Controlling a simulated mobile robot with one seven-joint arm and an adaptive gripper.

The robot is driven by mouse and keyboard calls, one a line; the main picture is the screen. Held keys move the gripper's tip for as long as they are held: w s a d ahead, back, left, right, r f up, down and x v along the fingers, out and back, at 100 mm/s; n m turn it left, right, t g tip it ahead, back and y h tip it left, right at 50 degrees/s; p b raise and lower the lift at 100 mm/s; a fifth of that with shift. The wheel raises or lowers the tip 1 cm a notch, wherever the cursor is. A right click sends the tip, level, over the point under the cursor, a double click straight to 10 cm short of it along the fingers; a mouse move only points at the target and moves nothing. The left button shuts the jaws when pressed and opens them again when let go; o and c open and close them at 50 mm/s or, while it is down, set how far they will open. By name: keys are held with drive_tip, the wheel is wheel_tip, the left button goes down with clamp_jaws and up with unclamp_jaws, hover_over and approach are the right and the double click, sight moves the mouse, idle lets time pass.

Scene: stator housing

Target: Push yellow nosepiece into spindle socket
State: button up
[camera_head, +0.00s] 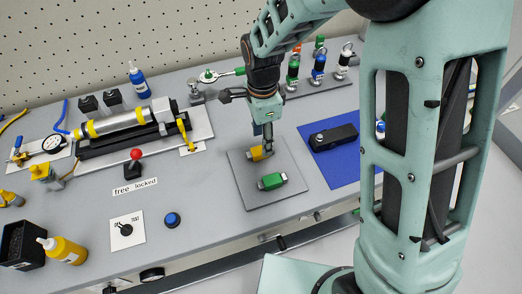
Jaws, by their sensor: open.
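The yellow nosepiece (255,154) lies on a grey mat (246,188). A green piece of similar shape (271,181) lies nearer the front on the same mat. My gripper (267,148) points down at the yellow nosepiece, with its fingertips at or just above it. The jaws are open, and part of the nosepiece is hidden behind them. I cannot tell whether the fingers touch it. The silver spindle (122,120) with yellow bands lies in a black cradle on a plate at the left. Its socket opening is not clearly visible.
A red-knobbed lever (135,158) and a blue button (172,219) stand in front of the spindle. A blue mat (343,165) with a black device lies right of the grey mat. Coloured pieces (318,66) stand in a rack behind. The bench between spindle and grey mat is clear.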

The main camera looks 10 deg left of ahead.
sight(260, 152)
drive_tip(key=shift+w+a+f, duration=0.1)
drive_tip(key=shift+f, duration=1)
drive_tip(key=shift+w+a+f, duration=0.1)
drive_tip(key=shift+f, duration=1)
drive_tip(key=shift+c, duration=0.5)
clamp_jaws()
drive_tip(key=shift+r+p, duration=0.1)
drive_tip(key=shift+p, duration=0.2)
